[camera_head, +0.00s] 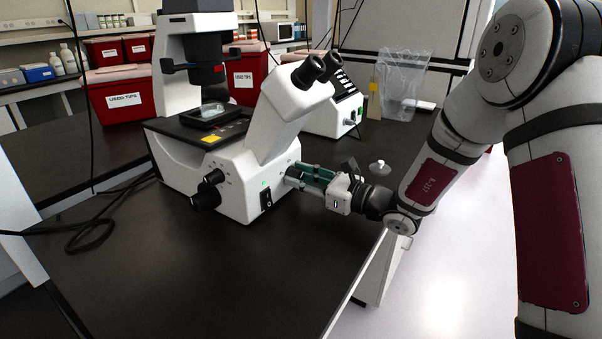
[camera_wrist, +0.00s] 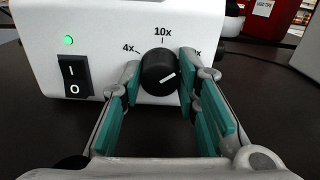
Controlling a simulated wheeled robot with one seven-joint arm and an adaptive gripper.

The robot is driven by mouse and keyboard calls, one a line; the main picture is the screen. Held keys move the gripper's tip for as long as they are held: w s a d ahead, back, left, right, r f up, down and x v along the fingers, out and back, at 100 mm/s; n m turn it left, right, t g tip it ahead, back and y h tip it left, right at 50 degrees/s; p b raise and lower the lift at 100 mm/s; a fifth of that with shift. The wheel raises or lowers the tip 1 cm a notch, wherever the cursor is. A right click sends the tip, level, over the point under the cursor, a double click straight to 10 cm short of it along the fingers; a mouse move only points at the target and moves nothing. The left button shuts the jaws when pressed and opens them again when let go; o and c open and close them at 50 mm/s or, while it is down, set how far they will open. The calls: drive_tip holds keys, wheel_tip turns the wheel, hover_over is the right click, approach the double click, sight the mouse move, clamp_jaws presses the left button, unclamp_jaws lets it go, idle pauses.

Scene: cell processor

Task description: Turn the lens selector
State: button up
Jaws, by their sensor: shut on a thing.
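The lens selector is a round black knob (camera_wrist: 158,74) on the white side of the microscope (camera_head: 238,180). Its white mark points right and slightly up, toward a label mostly hidden by the right finger. The labels 4x (camera_wrist: 128,48) and 10x (camera_wrist: 162,31) show to the left of and above the knob. My gripper (camera_wrist: 160,68) is shut on the knob, one teal-padded finger on each side. In the head view my gripper (camera_head: 297,174) reaches the microscope's right side from the right, and the knob is hard to make out there.
A rocker power switch (camera_wrist: 74,76) and a lit green light (camera_wrist: 68,40) are left of the knob. Eyepieces (camera_head: 318,66) overhang above. A second white device (camera_head: 335,112) and a clear bag (camera_head: 402,80) stand behind. The dark bench (camera_head: 225,275) in front is clear.

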drive_tip(key=shift+m+p, duration=0.4)
drive_tip(key=shift+m, duration=0.3)
drive_tip(key=shift+f, duration=0.1)
drive_tip(key=o, duration=1.2)
drive_tip(key=shift+c, duration=0.2)
drive_tip(key=v, duration=1.2)
